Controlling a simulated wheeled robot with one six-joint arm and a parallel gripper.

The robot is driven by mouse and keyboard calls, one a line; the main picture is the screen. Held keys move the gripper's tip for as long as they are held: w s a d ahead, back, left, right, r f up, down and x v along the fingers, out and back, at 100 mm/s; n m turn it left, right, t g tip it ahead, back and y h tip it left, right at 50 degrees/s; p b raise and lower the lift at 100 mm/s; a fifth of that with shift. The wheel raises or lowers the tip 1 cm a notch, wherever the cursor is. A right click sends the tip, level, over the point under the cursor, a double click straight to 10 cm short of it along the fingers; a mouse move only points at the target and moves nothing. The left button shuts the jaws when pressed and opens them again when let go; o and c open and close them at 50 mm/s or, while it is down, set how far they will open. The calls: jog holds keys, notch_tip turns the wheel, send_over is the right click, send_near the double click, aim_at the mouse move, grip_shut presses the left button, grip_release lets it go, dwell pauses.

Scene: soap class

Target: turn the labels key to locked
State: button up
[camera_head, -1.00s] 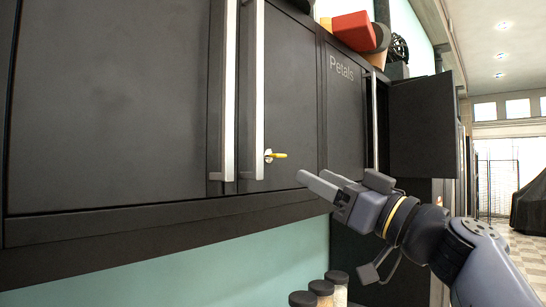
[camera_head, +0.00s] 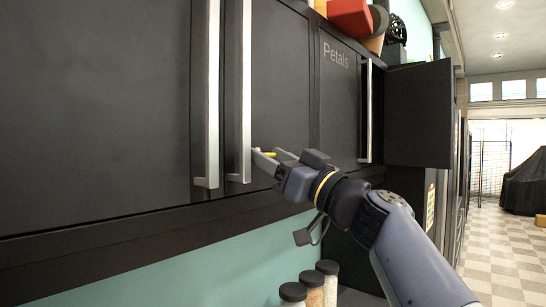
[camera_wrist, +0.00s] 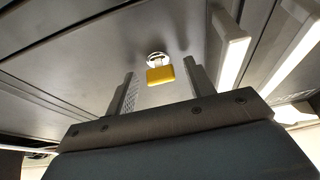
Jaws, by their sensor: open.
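A yellow-headed key (camera_wrist: 160,75) sits in a round silver lock (camera_wrist: 157,58) on a dark cabinet door (camera_wrist: 90,60). In the wrist view the key lies just beyond and between my open fingers, its wide head level. In the head view only a bit of the yellow key (camera_head: 270,154) shows by my fingertips. My gripper (camera_head: 268,158) is open, pointing at the lock, with nothing held; it also shows in the wrist view (camera_wrist: 160,80). I cannot tell whether a finger touches the key. No labels text shows on this door.
Two long metal handles (camera_head: 240,95) stand out just left of the key. A door marked Petals (camera_head: 338,110) is to the right, and a cabinet door (camera_head: 420,115) stands open beyond it. Jars (camera_head: 312,285) stand below.

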grip_shut()
dwell(0.3)
